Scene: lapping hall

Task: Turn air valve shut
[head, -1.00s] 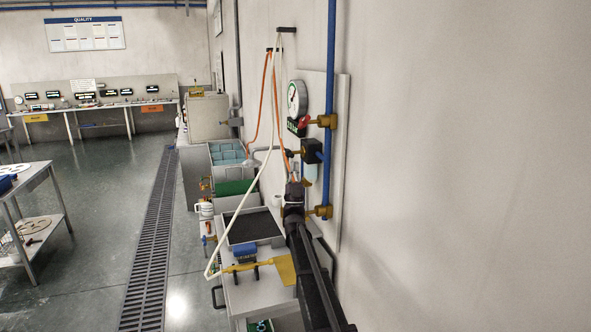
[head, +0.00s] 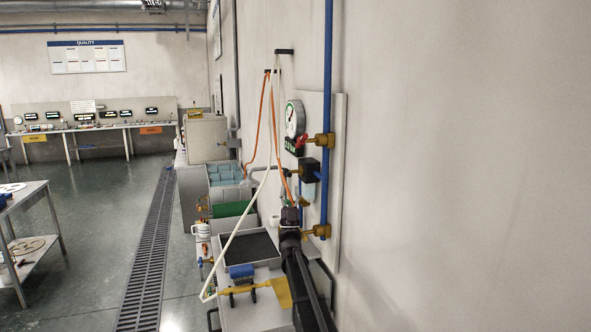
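A blue air pipe (head: 326,80) runs down the wall panel at the right. A brass fitting (head: 323,139) on it carries a red handle (head: 303,140), beside a round gauge (head: 295,118) and a small green-lit display. A lower brass fitting (head: 319,231) sits near the pipe's bottom end. My gripper (head: 290,212) is in front of the panel, below the red handle and just left of the lower fitting in the picture. My arm hides what is behind it. The fingers are too small and dark to tell open from shut, or whether they touch anything.
A cart (head: 250,318) below holds a dark-lined tray (head: 248,262), a blue brush-like item (head: 241,271) and a yellow tool (head: 262,291). Orange hoses (head: 257,120) and a pale hose (head: 243,222) hang left of the panel. Open floor lies left, beyond a drain grate (head: 150,240).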

